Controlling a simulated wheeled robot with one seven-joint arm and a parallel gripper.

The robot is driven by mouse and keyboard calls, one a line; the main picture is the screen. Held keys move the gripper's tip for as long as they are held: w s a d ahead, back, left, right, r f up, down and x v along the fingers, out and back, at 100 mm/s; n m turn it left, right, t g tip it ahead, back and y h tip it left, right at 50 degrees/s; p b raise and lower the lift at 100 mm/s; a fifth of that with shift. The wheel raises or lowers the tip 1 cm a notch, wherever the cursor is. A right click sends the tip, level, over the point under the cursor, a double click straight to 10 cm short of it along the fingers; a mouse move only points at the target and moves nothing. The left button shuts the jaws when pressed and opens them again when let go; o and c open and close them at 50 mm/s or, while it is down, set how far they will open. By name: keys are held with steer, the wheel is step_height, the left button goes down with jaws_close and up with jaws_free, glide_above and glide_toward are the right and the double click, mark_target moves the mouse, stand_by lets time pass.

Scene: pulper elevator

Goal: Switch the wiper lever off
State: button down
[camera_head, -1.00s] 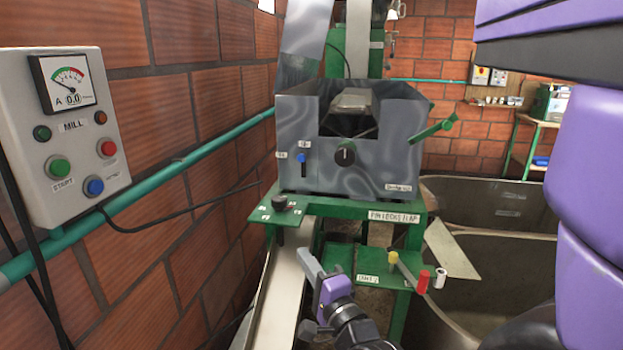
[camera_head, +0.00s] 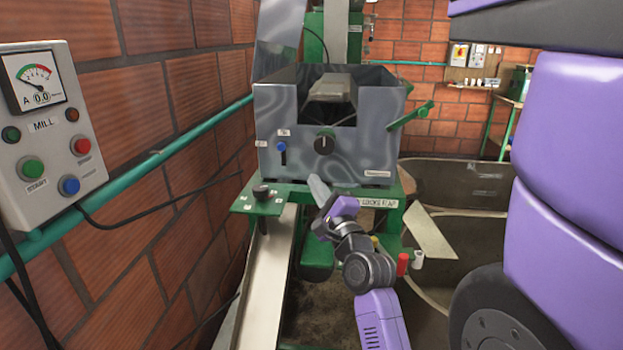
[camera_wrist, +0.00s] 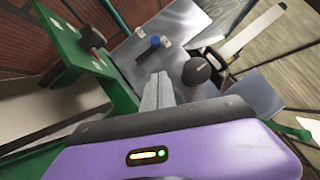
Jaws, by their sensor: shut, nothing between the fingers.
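The grey metal machine (camera_head: 370,140) has a short lever with a blue knob (camera_head: 282,147) in a vertical slot on its front, left of a round black dial (camera_head: 325,142). The knob sits at the slot's upper end. Small labels beside it are too small to read, so I cannot confirm it is the wiper lever. In the wrist view the blue knob (camera_wrist: 155,41) lies beyond my fingertips, with the dial (camera_wrist: 197,70) to its right. My gripper (camera_head: 318,185) is shut and empty, below and right of the knob, apparently apart from it.
A green lever (camera_head: 410,116) sticks out on the machine's right side. A green shelf with a black knob (camera_head: 261,192) stands below left. A metal chute (camera_head: 262,285) runs down in front. The MILL control box (camera_head: 42,140) hangs on the left brick wall.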

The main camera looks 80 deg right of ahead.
steer(key=p, duration=0.2)
glide_toward(283, 154)
step_height(283, 154, up, 2)
steer(key=s+d, duration=0.2)
steer(key=shift+w+d+r+p, duration=0.3)
steer(key=shift+w+p, duration=0.15)
steer(key=shift+w, duration=0.2)
steer(key=shift+w+d+r+p, duration=0.2)
steer(key=shift+w+r+p, duration=0.1)
steer(key=shift+w+p, duration=0.25)
steer(key=shift+w+d+r+p, duration=0.25)
steer(key=shift+w+p, duration=0.1)
steer(key=shift+w, duration=0.4)
